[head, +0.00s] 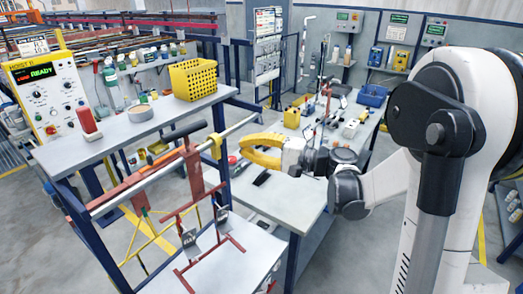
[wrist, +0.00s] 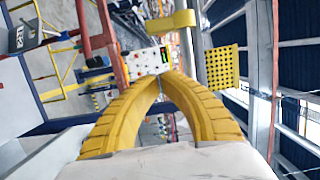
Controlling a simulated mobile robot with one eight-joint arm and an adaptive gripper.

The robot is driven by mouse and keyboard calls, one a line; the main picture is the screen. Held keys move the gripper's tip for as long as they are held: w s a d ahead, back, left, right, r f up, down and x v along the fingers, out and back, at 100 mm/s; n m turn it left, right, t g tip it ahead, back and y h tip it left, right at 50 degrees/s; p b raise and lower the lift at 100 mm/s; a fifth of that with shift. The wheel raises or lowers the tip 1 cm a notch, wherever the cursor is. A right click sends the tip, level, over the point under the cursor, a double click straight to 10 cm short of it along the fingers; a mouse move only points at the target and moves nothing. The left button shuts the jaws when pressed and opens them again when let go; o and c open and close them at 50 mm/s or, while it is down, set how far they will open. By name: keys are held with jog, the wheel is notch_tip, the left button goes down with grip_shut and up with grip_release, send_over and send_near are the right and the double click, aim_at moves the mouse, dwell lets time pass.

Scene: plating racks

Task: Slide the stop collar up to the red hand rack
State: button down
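The stop collar (head: 216,146) is a yellow band with a tab around the pale horizontal rail (head: 238,127). The red hand rack (head: 193,172) hangs on that rail to the left of the collar, with a short stretch of bare rail between them. My gripper (head: 240,151) has yellow bowed fingers and is to the right of the collar, apart from it. In the wrist view the fingertips (wrist: 162,73) meet with nothing seen between them. The collar (wrist: 172,22) shows beyond the tips there, and red rack bars (wrist: 112,45) stand to the left.
A dark-handled bar (head: 183,132) lies near the rail's left part. A lower table (head: 285,200) lies beneath my gripper. Blue posts frame the rail.

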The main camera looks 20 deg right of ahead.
aim_at(218, 159)
jog(key=a, duration=0.3)
jog(key=s+a, duration=0.1)
jog(key=a, duration=0.1)
dwell(0.3)
jog(key=s+a, duration=0.2)
jog(key=a, duration=0.1)
jog(key=shift+s+a, duration=0.2)
jog(key=shift+s, duration=0.15)
jog(key=shift+w, duration=0.1)
jog(key=shift+w+d+b, duration=0.15)
jog(key=shift+b, duration=0.15)
